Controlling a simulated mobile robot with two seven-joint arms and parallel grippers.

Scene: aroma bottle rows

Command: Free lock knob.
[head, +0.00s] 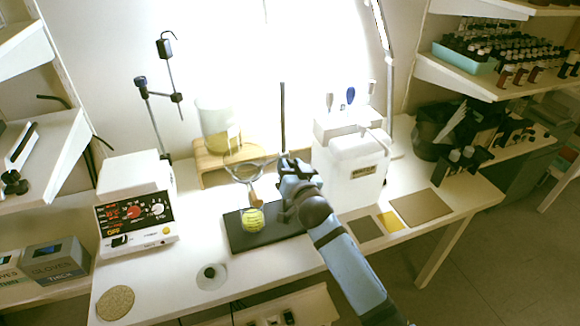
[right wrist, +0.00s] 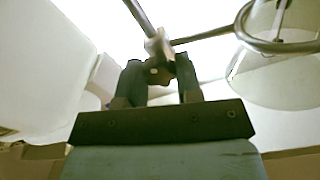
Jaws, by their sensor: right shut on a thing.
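A retort stand has a dark base plate (head: 285,228) on the bench and an upright rod (head: 282,110). A metal ring (head: 244,168) reaches left from it, and the ring also shows in the right wrist view (right wrist: 248,38). My right gripper (head: 287,166) is at the rod. The fingers hide much of the knob. My left gripper is not in view.
A white control box (head: 135,205) stands left, and a white container (head: 350,170) stands close right of my right arm. A yellow round object (head: 253,219) sits over the base plate.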

